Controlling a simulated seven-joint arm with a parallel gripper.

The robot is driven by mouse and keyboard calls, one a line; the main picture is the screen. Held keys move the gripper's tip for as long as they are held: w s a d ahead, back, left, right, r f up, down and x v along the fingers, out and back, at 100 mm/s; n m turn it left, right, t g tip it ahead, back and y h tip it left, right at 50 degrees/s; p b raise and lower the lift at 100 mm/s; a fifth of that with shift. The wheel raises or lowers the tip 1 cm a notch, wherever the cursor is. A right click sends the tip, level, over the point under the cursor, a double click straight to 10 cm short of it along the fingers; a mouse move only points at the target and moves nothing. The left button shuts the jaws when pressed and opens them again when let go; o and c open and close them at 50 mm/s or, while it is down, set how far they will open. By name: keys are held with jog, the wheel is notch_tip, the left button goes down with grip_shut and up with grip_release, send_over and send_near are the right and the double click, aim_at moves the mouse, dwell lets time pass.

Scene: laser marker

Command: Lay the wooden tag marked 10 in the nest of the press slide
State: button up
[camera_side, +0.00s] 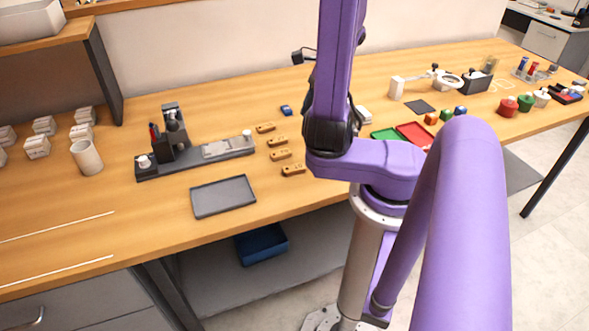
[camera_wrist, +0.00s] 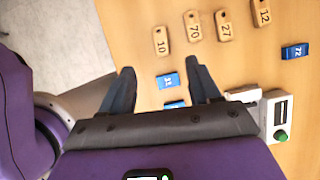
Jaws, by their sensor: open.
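The wooden tag marked 10 (camera_wrist: 160,41) lies flat on the table in the wrist view, at the left end of a row of wooden tags. In the side view it appears to be the tag nearest the front edge (camera_side: 293,170), though its number is unreadable there. My gripper (camera_wrist: 160,68) is open and empty, with the tag beyond its fingertips. The arm hides the gripper in the side view. The dark press (camera_side: 172,133) stands left of the tags. Its slide carries a light grey plate (camera_side: 229,147); I cannot make out the nest clearly.
Blue tags (camera_wrist: 168,81) lie near and between my fingers. A blue tag marked 72 (camera_wrist: 295,51) is farther right. An empty grey tray (camera_side: 223,196) lies in front of the press.

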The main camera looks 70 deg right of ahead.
aim_at(289, 168)
jog(key=shift+x, duration=7.5)
jog(key=shift+s, duration=0.1)
grip_shut()
jog(key=shift+r, duration=0.15)
